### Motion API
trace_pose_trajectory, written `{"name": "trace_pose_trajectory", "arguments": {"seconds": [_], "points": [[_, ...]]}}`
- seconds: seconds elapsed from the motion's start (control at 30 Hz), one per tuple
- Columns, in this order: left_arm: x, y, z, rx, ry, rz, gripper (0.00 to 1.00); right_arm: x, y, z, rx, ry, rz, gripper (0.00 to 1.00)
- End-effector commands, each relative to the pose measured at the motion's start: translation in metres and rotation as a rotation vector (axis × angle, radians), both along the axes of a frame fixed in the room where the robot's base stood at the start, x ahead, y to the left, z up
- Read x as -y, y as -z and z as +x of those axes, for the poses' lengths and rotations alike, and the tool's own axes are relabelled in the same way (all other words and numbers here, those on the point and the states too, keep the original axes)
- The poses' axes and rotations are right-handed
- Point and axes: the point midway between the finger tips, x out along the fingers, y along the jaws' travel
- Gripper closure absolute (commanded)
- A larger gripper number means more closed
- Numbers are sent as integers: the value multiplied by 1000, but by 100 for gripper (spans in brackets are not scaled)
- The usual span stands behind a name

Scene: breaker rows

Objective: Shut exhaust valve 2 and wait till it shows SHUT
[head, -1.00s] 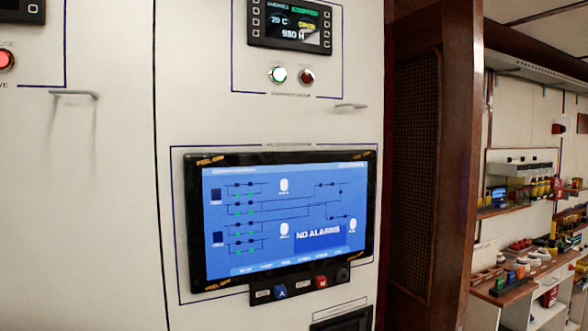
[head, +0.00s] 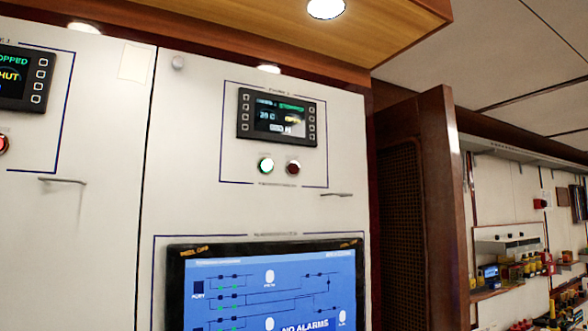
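A small black display panel (head: 278,118) with side buttons sits high on the white cabinet. Its screen shows a green word that looks like STOPPED, a yellow word that looks like OPEN, and a temperature near 20 C. A second panel (head: 22,80) at the left edge shows green "OPPED" and yellow "HUT", cut off by the frame. Which one is number 2 is too small to read. A large blue touchscreen (head: 270,295) below shows a line diagram and NO ALARMS. Neither gripper is in view.
A red button (head: 3,144) is at the left edge. Small handles (head: 62,181) stick out from the cabinet doors. A brown wood partition (head: 440,200) stands to the right, with shelves of coloured items (head: 510,268) beyond it. A wood soffit with lamps is overhead.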

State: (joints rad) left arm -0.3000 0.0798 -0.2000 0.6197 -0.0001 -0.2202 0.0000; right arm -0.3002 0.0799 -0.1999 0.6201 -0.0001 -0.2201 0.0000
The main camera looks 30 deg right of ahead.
Motion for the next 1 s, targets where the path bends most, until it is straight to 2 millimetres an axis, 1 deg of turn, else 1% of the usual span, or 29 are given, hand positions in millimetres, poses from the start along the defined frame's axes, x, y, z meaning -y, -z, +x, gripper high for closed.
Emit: {"name": "trace_pose_trajectory", "arguments": {"seconds": [0.03,0.1,0.13,1.0], "points": [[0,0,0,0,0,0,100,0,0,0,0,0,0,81],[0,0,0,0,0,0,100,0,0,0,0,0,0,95],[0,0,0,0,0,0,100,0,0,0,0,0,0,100],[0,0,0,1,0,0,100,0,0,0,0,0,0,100]]}}
